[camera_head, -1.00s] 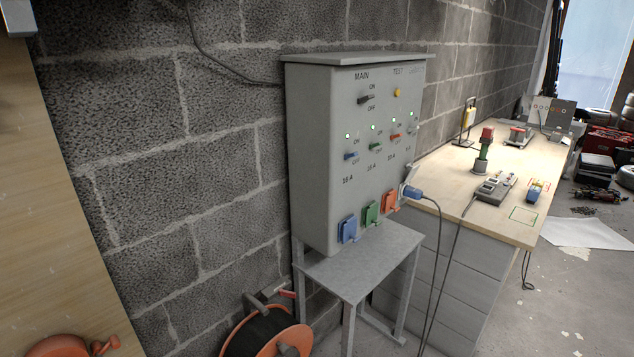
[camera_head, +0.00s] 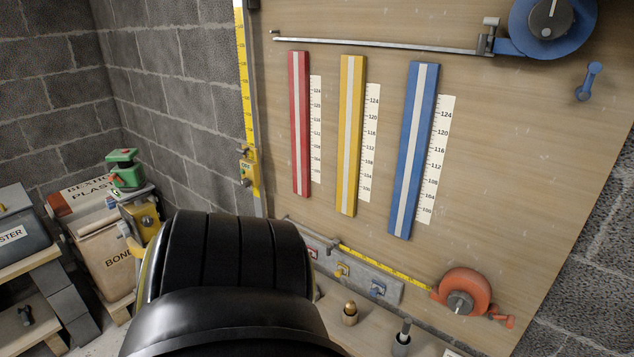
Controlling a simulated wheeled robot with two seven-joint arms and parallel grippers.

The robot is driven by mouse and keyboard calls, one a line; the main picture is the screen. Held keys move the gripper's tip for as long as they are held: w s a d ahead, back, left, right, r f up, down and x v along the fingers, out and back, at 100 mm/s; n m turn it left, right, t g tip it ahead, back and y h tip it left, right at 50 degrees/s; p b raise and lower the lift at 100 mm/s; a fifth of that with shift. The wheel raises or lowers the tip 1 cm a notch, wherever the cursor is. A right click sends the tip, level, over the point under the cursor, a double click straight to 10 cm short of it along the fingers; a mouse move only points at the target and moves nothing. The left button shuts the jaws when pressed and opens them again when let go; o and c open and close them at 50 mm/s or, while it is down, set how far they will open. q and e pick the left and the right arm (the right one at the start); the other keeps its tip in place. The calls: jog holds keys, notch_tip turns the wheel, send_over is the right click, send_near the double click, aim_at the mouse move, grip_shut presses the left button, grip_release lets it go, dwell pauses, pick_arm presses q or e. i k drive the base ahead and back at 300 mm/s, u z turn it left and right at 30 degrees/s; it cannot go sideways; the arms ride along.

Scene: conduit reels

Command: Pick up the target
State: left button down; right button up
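The frames do not show which thing is the target. On the wooden board (camera_head: 520,160) hang a red strip (camera_head: 300,125), a yellow strip (camera_head: 350,135) and a blue strip (camera_head: 415,150), each with a pale stripe and a white scale beside it. A blue reel (camera_head: 550,22) is at the top right. An orange reel (camera_head: 462,292) with a yellow tape drawn out to the left sits at the board's lower right. Neither gripper is in view.
A large black rounded shape hides the lower middle. A brass-coloured piece (camera_head: 351,313) and a grey holder (camera_head: 401,342) stand on the ledge below the board.

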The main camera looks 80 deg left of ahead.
aim_at(312, 252)
jog(key=u, duration=2.05)
jog(key=k, duration=0.35)
jog(key=u, duration=0.25)
jog(key=i, duration=0.4)
jog(key=z, duration=0.05)
